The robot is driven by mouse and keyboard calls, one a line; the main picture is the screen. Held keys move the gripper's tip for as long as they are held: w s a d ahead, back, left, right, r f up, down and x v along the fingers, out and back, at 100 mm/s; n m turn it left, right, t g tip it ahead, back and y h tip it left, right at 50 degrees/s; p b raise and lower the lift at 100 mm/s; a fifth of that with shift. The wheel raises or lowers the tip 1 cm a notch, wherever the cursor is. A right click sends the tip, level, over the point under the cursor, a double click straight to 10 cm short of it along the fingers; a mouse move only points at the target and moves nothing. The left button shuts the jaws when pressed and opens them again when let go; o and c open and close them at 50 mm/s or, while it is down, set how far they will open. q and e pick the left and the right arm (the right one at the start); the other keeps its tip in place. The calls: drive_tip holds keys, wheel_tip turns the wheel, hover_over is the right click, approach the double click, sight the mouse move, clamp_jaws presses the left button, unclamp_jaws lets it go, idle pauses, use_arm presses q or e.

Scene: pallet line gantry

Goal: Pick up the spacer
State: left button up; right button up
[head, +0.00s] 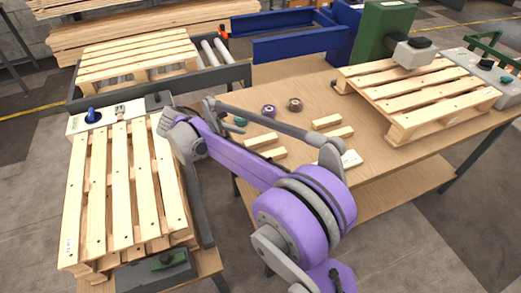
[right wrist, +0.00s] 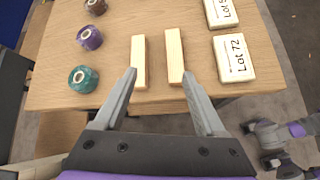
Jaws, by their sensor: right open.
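Two pale wooden spacer blocks lie side by side on the wooden table, a left one (right wrist: 139,62) and a right one (right wrist: 175,57) in the right wrist view. In the head view they lie near the table's left edge, a far one (head: 260,140) and a near one (head: 270,153), partly behind my arm. My right gripper (right wrist: 159,73) is open and empty. Its fingertips point at the near ends of the two blocks, one finger on each outer side. My left gripper is out of view.
A teal roll (right wrist: 83,78), a purple roll (right wrist: 89,38) and a brown roll (right wrist: 96,7) stand left of the blocks. A "Lot 72" block (right wrist: 235,58) lies to their right. Pallets stand on the table (head: 405,165) and on the left (head: 100,200).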

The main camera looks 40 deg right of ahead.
sight(262, 139)
drive_tip(key=w+d+f+n+g+h+b, duration=0.2)
drive_tip(key=w+f+n+h+b, duration=0.1)
drive_tip(key=w+f, duration=0.25)
drive_tip(key=x, duration=0.5)
drive_tip(key=shift+w+d+r, duration=0.2)
drive_tip(key=shift+w+r, duration=0.1)
drive_tip(key=shift+r, duration=0.05)
drive_tip(key=x, duration=0.2)
drive_tip(key=b+x, duration=0.1)
drive_tip(key=x, duration=0.2)
drive_tip(key=shift+s+d+r, duration=0.1)
drive_tip(key=shift+s+r, duration=0.05)
drive_tip(key=shift+s, duration=0.3)
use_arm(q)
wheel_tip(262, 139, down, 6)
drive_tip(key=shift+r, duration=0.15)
use_arm(e)
clamp_jaws()
